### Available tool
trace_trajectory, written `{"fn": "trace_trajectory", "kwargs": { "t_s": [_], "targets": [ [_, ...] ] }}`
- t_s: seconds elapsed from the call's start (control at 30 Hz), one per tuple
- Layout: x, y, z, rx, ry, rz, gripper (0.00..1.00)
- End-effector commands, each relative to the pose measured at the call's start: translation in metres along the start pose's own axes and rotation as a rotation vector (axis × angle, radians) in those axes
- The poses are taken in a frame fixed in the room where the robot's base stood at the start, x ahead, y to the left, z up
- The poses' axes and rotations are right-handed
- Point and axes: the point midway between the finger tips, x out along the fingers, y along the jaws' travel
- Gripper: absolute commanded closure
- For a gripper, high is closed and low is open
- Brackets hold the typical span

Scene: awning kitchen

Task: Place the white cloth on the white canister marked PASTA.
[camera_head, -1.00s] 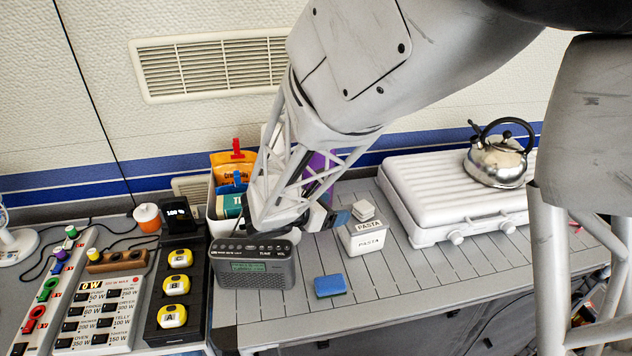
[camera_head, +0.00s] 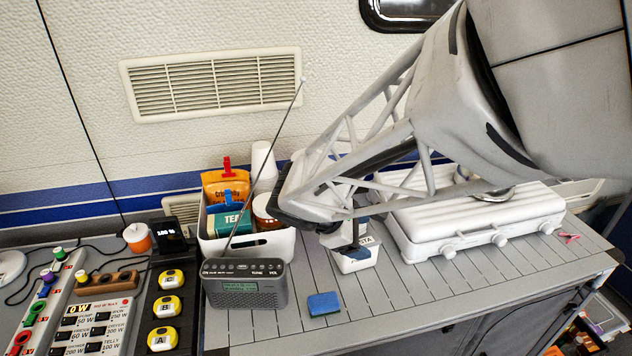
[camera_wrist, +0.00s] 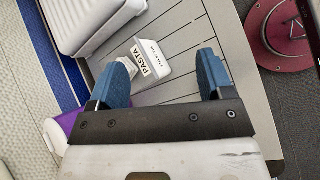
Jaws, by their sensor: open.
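The white canister marked PASTA (camera_head: 357,260) stands on the slatted counter, its upper part partly covered by my gripper (camera_head: 343,232) in the head view. In the wrist view the canister (camera_wrist: 172,60) lies beyond the fingertips, nearer the left finger. My gripper (camera_wrist: 165,72) is open, its two blue fingers wide apart with nothing between them. A small pale patch (camera_wrist: 127,64) shows at the lid beside the left finger; I cannot tell whether it is the white cloth or the lid top. The cloth is not clearly visible in the head view.
A closed white stove (camera_head: 480,220) stands right of the canister. A grey radio (camera_head: 243,287) with a raised antenna (camera_head: 262,170) and a white bin (camera_head: 272,246) of packets are to the left. A blue sponge (camera_head: 323,304) lies in front. The front right counter is clear.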

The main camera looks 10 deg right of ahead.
Motion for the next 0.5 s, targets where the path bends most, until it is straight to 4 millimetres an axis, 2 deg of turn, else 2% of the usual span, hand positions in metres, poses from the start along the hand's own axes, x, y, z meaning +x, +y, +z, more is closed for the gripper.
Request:
{"fn": "trace_trajectory", "kwargs": {
  "t_s": [0.03, 0.2, 0.5],
  "targets": [
    [-0.004, -0.009, 0.014, 0.092, 0.041, -0.04, 0.26],
    [-0.02, -0.039, 0.043, 0.401, 0.181, -0.185, 0.26],
    [-0.059, -0.084, 0.077, 0.917, 0.418, -0.439, 0.26]
  ]
}}
